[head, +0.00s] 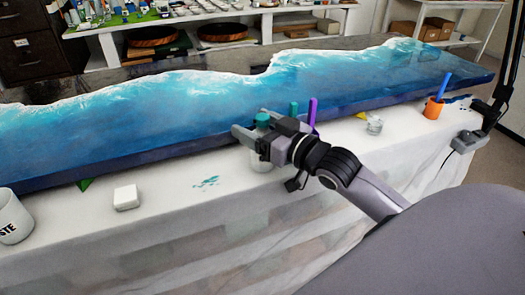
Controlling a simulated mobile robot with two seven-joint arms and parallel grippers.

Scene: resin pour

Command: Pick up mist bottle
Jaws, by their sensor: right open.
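The mist bottle (260,162) stands upright on the white-covered table, at the near edge of the blue resin slab. Its body looks pale and clear, and a teal top shows above my gripper. My right gripper (253,128) reaches in from the right at the height of the bottle's upper part. Its jaws are open, with a grey finger on the left side of the teal top. The gripper hides the middle of the bottle, and I cannot tell whether the fingers touch it. My left gripper is out of view.
The wave-patterned resin slab (180,110) fills the table's back. Teal and purple (312,112) sticks stand just behind my gripper. A clear cup (374,125) and an orange cup (433,108) are right. A white block (126,197) and a white bucket (13,218) are left.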

